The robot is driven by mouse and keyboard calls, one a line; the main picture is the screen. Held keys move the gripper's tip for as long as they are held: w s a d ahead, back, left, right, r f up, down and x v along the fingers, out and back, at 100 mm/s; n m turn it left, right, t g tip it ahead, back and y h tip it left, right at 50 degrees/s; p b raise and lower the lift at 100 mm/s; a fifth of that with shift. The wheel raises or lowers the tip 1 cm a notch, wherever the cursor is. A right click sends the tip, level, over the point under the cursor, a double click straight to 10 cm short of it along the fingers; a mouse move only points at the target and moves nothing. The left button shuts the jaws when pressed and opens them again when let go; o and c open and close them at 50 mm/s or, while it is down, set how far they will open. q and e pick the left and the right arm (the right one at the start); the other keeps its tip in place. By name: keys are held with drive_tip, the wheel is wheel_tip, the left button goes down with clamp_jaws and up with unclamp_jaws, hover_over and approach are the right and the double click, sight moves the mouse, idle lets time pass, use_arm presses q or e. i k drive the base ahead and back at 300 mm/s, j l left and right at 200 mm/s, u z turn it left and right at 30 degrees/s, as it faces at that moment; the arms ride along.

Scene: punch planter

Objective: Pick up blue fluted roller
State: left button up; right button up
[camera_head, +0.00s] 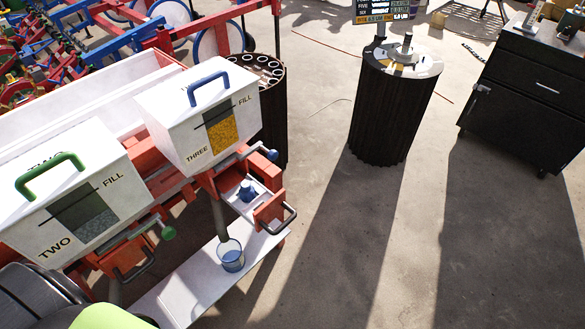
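A small blue piece (247,190), which may be the blue fluted roller, sits on a pale plate in the red frame below the white box marked THREE (203,108). It is too small to make out any flutes. A clear cup (231,256) with blue at its bottom stands on the white shelf (190,287) below it. A blue knob (272,155) is on the end of a rod beside the box. Neither of my grippers shows in this view.
A white box marked TWO (65,190) stands left of box THREE. A black drawer cabinet (525,95) is at the upper right. A black fluted round stand (390,110) with a sign (383,10) is upper middle. The concrete floor (400,240) between them is clear.

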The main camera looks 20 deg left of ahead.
sight(247, 191)
drive_tip(key=u, duration=1.05)
drive_tip(key=i+l+u, duration=0.15)
drive_tip(key=l, duration=0.25)
drive_tip(key=l+u, duration=0.15)
drive_tip(key=l, duration=0.2)
